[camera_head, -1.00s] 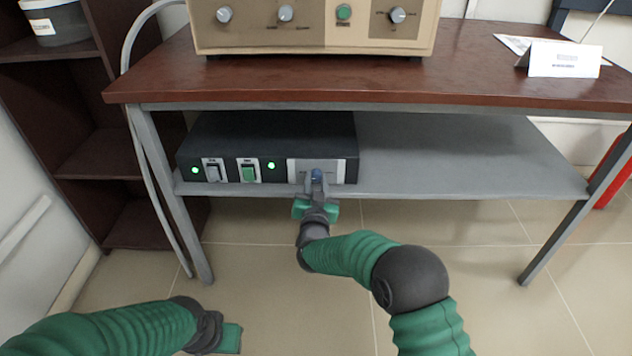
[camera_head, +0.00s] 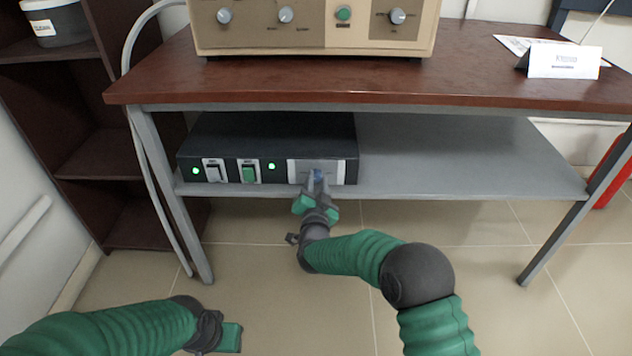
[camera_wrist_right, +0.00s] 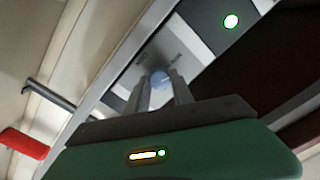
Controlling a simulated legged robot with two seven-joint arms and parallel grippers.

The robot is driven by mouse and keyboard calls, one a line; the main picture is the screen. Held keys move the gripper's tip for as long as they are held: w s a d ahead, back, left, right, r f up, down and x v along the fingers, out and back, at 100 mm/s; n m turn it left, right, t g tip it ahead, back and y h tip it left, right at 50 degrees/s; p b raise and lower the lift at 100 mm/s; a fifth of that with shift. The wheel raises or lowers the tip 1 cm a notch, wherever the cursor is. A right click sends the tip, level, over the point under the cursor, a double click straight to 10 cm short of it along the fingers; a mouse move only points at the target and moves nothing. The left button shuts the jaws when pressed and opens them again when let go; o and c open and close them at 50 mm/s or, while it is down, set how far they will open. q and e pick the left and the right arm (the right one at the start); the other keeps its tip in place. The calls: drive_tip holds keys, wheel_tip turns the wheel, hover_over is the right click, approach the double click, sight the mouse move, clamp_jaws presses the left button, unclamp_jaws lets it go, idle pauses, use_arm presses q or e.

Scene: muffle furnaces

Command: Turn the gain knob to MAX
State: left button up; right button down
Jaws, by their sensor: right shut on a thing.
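The gain knob (camera_head: 318,175) is small and blue, on the light grey panel at the right end of the black box's front (camera_head: 225,140). My right gripper (camera_head: 318,183) is shut on the knob and tilted in the head view. In the right wrist view the blue knob (camera_wrist_right: 159,79) sits between the two grey fingers (camera_wrist_right: 160,92). Small lettering beside it on the panel is too blurred to read with confidence. The fingers partly hide the knob. My left gripper (camera_head: 230,338) is low at the left, away from the box; its fingers cannot be made out.
The black box stands on a grey lower shelf (camera_head: 460,160) under a brown tabletop (camera_head: 470,75). A beige furnace (camera_head: 310,35) stands above. The shelf's right half is clear.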

drive_tip(key=m, duration=0.3)
drive_tip(key=shift+d+f+m, duration=0.1)
drive_tip(key=shift+f+m, duration=0.05)
drive_tip(key=shift+m, duration=0.25)
drive_tip(key=m, duration=0.4)
drive_tip(key=shift+f+m, duration=0.1)
drive_tip(key=shift+m, duration=0.2)
drive_tip(key=m+b, duration=0.1)
drive_tip(key=m, duration=0.3)
drive_tip(key=shift+f+m, duration=0.15)
drive_tip(key=shift+m, duration=0.15)
drive_tip(key=m+b, duration=0.1)
drive_tip(key=m, duration=0.3)
drive_tip(key=shift+f, duration=0.15)
drive_tip(key=m+b, duration=0.1)
drive_tip(key=m, duration=0.3)
drive_tip(key=shift+s+f, duration=0.1)
drive_tip(key=m+b, duration=0.1)
drive_tip(key=m, duration=0.2)
drive_tip(key=shift+m+b, duration=0.4)
drive_tip(key=m+b, duration=0.1)
drive_tip(key=m, duration=0.3)
drive_tip(key=shift+f+b, duration=0.1)
drive_tip(key=shift+b, duration=0.25)
drive_tip(key=shift+a+m+b, duration=0.2)
drive_tip(key=shift+m+b, duration=0.25)
drive_tip(key=shift+m, duration=0.75)
drive_tip(key=shift+r, duration=0.2)
